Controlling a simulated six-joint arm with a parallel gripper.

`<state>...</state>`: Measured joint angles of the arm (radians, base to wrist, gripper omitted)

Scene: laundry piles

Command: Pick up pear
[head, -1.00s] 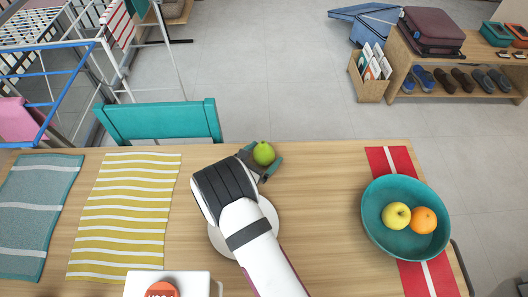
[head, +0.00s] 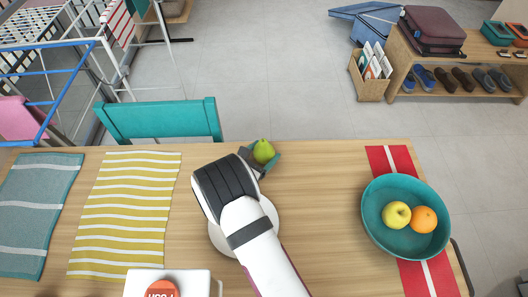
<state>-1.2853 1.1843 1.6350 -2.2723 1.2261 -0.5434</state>
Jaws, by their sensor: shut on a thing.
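The green pear (head: 264,151) is near the back edge of the wooden table, beyond the white plate. My gripper (head: 262,156) is shut on it, with the dark teal fingers at its sides. The pear tilts a little, and its lower part is partly hidden by the fingers. I cannot tell whether it touches the table. My arm comes from the front and covers much of the plate (head: 272,213).
A teal bowl (head: 373,231) with a yellow apple (head: 397,215) and an orange (head: 424,219) stands on a red runner (head: 378,158) at right. A striped yellow cloth (head: 125,210) and a blue-grey cloth (head: 35,215) lie at left. A teal chair (head: 160,120) stands behind the table.

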